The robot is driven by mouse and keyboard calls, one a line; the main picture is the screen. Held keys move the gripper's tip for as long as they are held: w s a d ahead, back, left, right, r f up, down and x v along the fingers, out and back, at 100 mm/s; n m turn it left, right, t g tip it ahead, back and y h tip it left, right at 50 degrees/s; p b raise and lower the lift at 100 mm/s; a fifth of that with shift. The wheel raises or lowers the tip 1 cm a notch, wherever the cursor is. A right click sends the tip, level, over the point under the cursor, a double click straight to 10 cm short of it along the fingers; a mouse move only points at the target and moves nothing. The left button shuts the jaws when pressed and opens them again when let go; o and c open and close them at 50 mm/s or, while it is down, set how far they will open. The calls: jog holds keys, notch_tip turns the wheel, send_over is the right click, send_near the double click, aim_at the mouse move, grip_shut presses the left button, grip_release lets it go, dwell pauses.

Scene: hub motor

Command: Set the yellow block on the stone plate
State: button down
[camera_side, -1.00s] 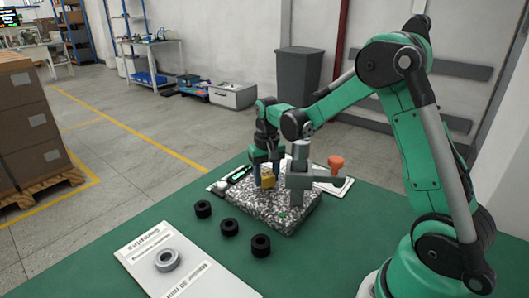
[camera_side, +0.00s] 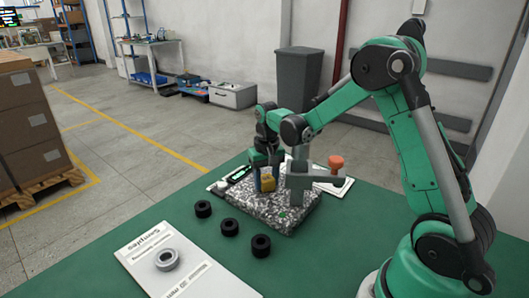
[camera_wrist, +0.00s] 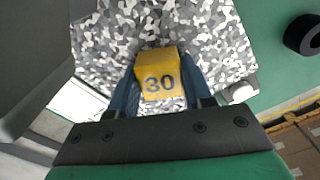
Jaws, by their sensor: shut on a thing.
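The yellow block (camera_wrist: 158,82), marked 30, sits between the two blue fingers of my gripper (camera_wrist: 160,88) in the wrist view. The gripper is shut on it. In the side view the yellow block (camera_side: 268,184) is at the front of my gripper (camera_side: 263,182), over the speckled stone plate (camera_side: 255,206). The speckled plate also fills the background behind the block in the wrist view (camera_wrist: 110,40). The block is low, at or just above the plate's surface; I cannot tell whether it touches.
A grey stand (camera_side: 300,184) with an orange knob (camera_side: 336,162) rises from the plate close right of my gripper. Three black rings, one of them nearest the front (camera_side: 261,245), lie on the green table. A white sheet (camera_side: 150,250) holds a grey ring (camera_side: 167,259).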

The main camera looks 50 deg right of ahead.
grip_release()
dwell(0.4)
jog(key=shift+r, duration=0.1)
jog(key=shift+r, duration=3.45)
